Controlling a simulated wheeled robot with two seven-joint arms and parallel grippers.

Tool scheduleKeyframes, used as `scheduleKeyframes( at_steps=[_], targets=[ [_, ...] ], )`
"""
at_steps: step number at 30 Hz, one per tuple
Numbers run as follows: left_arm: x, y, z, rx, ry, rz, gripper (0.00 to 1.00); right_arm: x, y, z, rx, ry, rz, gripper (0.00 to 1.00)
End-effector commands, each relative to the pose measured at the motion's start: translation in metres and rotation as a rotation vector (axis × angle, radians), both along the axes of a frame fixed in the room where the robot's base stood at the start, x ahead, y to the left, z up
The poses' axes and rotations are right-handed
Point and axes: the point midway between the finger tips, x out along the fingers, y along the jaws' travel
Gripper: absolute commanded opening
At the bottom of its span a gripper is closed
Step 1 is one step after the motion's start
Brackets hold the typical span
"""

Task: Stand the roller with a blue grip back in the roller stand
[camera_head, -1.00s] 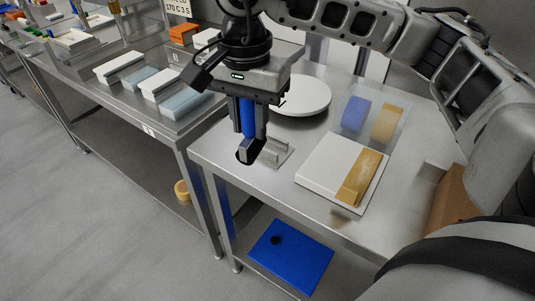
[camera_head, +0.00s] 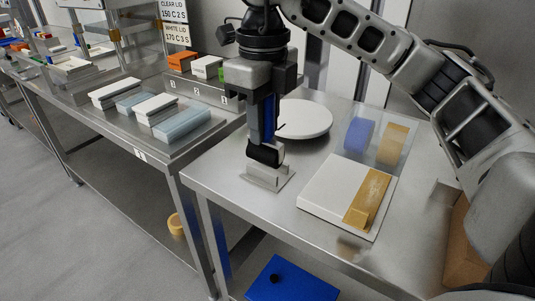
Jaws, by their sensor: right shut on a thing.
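My right gripper (camera_head: 265,139) points down over the steel table and is shut on the roller with a blue grip. A narrow strip of the blue grip (camera_head: 268,112) shows between the fingers, which hide the rest. The roller's dark lower end (camera_head: 266,154) hangs below the fingertips. The small metal roller stand (camera_head: 267,179) is on the table directly below that end. The roller's lower end overlaps the stand's top in the picture; I cannot tell whether they touch. My left gripper is not in view.
A round white disc (camera_head: 305,118) lies just behind the gripper. A white board (camera_head: 325,187) with a yellow-brown piece (camera_head: 368,194) lies to the right. Blue (camera_head: 359,134) and tan (camera_head: 391,143) blocks stand farther back. A side bench (camera_head: 175,150) with trays is on the left.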

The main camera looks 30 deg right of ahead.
Motion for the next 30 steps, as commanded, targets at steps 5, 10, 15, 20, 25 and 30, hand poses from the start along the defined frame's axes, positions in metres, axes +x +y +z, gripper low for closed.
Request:
scheduleKeyframes(
  at_steps=[5, 10, 15, 20, 25, 30],
  targets=[
    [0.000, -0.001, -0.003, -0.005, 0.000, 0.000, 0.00, 0.037, -0.027, -0.023, 0.002, 0.005, -0.004, 0.03],
    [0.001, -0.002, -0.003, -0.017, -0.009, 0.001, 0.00, 0.059, -0.044, -0.052, 0.000, 0.005, 0.000, 0.03],
    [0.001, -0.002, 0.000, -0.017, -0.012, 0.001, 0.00, 0.072, -0.053, -0.070, 0.000, 0.002, 0.003, 0.03],
    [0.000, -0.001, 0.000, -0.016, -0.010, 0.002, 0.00, 0.077, -0.057, -0.077, 0.000, 0.001, 0.003, 0.03],
    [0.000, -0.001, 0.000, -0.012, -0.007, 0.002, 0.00, 0.080, -0.060, -0.099, -0.002, 0.004, 0.005, 0.03],
    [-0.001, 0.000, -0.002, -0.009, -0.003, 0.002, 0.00, 0.080, -0.060, -0.113, -0.001, 0.001, 0.005, 0.03]
  ],
)
